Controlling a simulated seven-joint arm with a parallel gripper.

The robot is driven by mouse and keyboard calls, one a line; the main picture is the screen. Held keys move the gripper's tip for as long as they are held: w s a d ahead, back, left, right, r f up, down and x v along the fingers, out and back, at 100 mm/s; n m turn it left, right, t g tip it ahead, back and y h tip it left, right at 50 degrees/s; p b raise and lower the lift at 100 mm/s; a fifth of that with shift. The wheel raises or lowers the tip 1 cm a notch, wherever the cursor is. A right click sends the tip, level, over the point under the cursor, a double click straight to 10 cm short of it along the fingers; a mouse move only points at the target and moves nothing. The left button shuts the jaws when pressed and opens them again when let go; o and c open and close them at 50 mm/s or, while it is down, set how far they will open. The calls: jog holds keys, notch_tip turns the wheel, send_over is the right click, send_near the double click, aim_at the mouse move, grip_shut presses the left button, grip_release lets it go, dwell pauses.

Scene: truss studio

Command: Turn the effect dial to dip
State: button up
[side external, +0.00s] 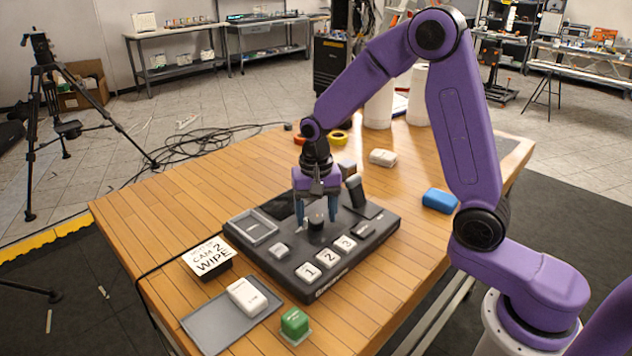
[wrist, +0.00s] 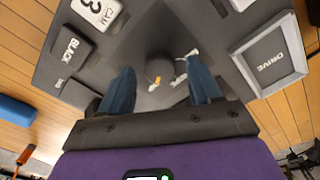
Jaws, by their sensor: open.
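The effect dial is a dark round knob (side external: 316,222) on the black switcher panel (side external: 370,215). In the wrist view the dial (wrist: 160,68) shows an orange mark on its near edge, pointing towards the gripper. Small white labels (wrist: 180,72) sit around it, too blurred to read, so I cannot tell which one is dip. My gripper (side external: 316,217) is open and points down over the panel at the dial. In the wrist view its blue fingers (wrist: 158,80) are apart, with the dial between and slightly beyond their tips. I cannot tell whether they touch it.
Beside the dial are numbered buttons (side external: 327,258), a BLACK button (wrist: 71,46), a lever (side external: 356,192) and a grey DRIVE frame (wrist: 268,58). A card reading CAM 2 WIPE (side external: 207,256), a grey tray (side external: 215,325), a green block (side external: 295,321) and a blue block (side external: 440,200) surround the panel.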

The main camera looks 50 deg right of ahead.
aim_at(315, 218)
notch_tip(315, 218, up, 17)
dwell(0.4)
jog(key=shift+f, duration=0.1)
notch_tip(315, 218, down, 17)
jog(key=n, duration=0.7)
jog(key=shift+w+f+n, duration=0.1)
jog(key=shift+f+n, duration=0.1)
jog(key=shift+n, duration=0.2)
dwell(0.4)
jog(key=c, duration=1)
